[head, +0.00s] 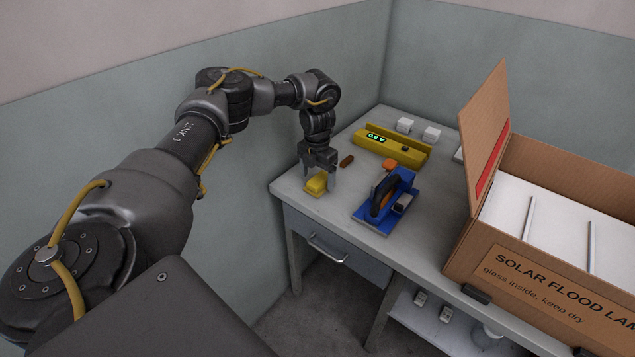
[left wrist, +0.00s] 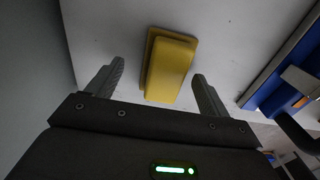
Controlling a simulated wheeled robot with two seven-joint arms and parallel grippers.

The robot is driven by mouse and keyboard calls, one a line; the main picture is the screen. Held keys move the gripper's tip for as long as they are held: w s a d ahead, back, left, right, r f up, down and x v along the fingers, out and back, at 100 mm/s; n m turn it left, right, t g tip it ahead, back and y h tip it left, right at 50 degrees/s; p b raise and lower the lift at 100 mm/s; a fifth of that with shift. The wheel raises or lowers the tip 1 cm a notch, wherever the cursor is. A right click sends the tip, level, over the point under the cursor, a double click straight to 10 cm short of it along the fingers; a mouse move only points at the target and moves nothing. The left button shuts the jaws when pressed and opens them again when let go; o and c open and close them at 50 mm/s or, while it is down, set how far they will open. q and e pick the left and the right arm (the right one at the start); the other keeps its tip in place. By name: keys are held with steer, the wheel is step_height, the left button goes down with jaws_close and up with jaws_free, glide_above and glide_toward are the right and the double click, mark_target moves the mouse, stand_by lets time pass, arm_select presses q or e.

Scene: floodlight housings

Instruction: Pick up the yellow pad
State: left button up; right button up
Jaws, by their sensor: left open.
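The yellow pad (head: 317,184) lies on the table near its left front corner. In the left wrist view the yellow pad (left wrist: 168,68) is a block with a wider base, lying between and a little beyond the fingertips. My left gripper (head: 320,172) is over the pad, fingers pointing down. Its two fingers also show in the left wrist view (left wrist: 158,78), spread apart on either side of the pad, with gaps on both sides. Part of the pad is hidden by a finger in the head view. My right gripper is not in view.
A blue fixture (head: 385,202) with a black handle stands right of the pad. A yellow device with a green display (head: 391,148), a small brown piece (head: 347,161) and white blocks (head: 403,125) lie behind. A large open carton (head: 545,272) fills the right. The wall is close on the left.

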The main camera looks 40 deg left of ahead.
arm_select(q)
step_height(320, 180, down, 2)
steer(key=shift+s+f, duration=0.1)
steer(key=shift+c, duration=0.4)
steer(key=c, duration=1)
steer(key=shift+r, duration=0.5)
step_height(320, 180, up, 2)
steer(key=shift+r+b, duration=0.2)
steer(key=shift+b, duration=0.15)
steer(key=s+d+r, duration=0.1)
steer(key=d+r, duration=0.9)
steer(key=d, duration=0.4)
steer(key=shift+p, duration=0.4)
